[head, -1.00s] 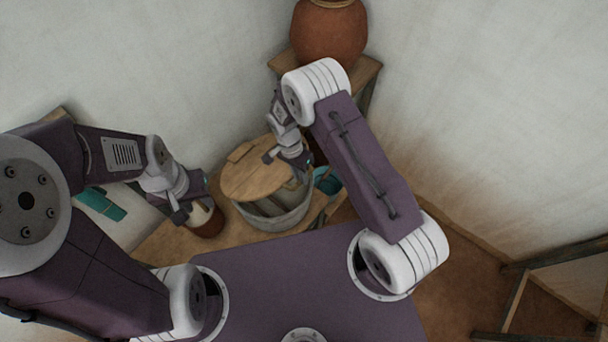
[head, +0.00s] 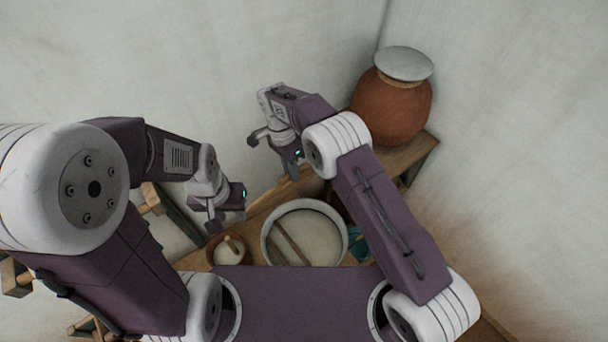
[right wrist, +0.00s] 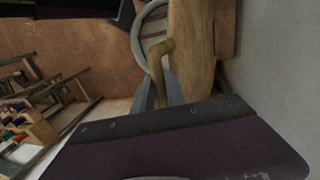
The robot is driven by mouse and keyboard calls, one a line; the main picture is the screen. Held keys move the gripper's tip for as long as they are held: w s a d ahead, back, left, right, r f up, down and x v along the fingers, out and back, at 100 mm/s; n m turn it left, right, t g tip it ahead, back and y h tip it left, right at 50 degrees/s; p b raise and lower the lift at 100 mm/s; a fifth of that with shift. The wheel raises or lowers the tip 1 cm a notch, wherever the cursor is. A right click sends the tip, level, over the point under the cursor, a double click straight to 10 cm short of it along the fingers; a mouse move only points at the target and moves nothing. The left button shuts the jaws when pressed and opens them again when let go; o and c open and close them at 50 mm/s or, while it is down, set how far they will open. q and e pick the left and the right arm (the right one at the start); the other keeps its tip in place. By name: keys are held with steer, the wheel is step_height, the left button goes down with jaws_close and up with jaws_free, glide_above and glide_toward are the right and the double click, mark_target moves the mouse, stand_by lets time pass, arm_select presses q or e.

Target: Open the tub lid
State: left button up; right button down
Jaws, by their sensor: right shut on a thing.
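The tub (head: 266,240) stands on the bench with its round mouth uncovered, pale inside, with a stick across it. My right gripper (head: 276,150) is raised above and behind the tub, near the wall. In the right wrist view it is shut on the brown handle (right wrist: 163,48) of the wooden lid (right wrist: 190,55). The lid stands steeply tilted beside the tub's rim, which also shows there (right wrist: 138,30). In the head view the lid is mostly hidden or edge-on. My left gripper (head: 226,208) hangs above a small brown pot, apart from the tub; its opening is unclear.
The small brown pot (head: 214,254) holds a stick, left of the tub. A large clay jar (head: 390,108) with a grey cover stands on a wooden stand at the back right. A teal item (head: 357,243) is right of the tub. Walls close in behind.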

arm_select(q)
steer(key=shift+w+d+r, duration=0.1)
steer(key=shift+w+d, duration=0.05)
steer(key=shift+w, duration=0.2)
arm_select(e)
steer(key=shift+w+a, duration=0.3)
steer(key=c, duration=1.3)
jaws_free()
steer(key=shift+w, duration=0.1)
steer(key=shift+c, duration=0.2)
steer(key=shift+w+a, duration=0.1)
steer(key=shift+w, duration=0.15)
arm_select(q)
steer(key=shift+w+a, duration=0.2)
steer(key=shift+w, duration=0.15)
steer(key=shift+s+d, duration=0.1)
steer(key=shift+s, duration=0.1)
arm_select(e)
steer(key=shift+s+r, duration=0.1)
steer(key=shift+s, duration=0.05)
